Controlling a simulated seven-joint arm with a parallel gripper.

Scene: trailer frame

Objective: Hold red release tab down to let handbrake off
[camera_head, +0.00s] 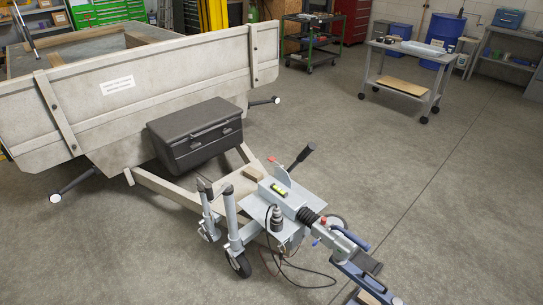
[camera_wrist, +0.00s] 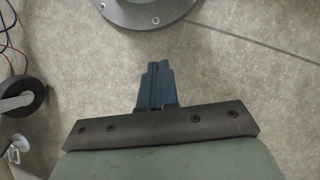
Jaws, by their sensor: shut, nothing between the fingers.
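In the head view a black-handled lever (camera_head: 300,158), which looks like the handbrake, rises at a slant from the grey trailer drawbar. A small red piece (camera_head: 271,158) shows just left of it, and another red piece (camera_head: 316,242) sits by the coupling further forward. I cannot tell which is the release tab. In the wrist view my gripper (camera_wrist: 156,68) is shut and empty, its dark blue fingers together above bare concrete. Neither lever nor red piece shows there.
Beside the drawbar are the jockey wheel (camera_head: 240,264) and loose cables (camera_head: 290,268). A yellow-green level (camera_head: 280,190) lies on top. A black toolbox (camera_head: 195,135) sits before the trailer bed (camera_head: 130,85). A dark round part (camera_wrist: 20,97) shows at the wrist view's left.

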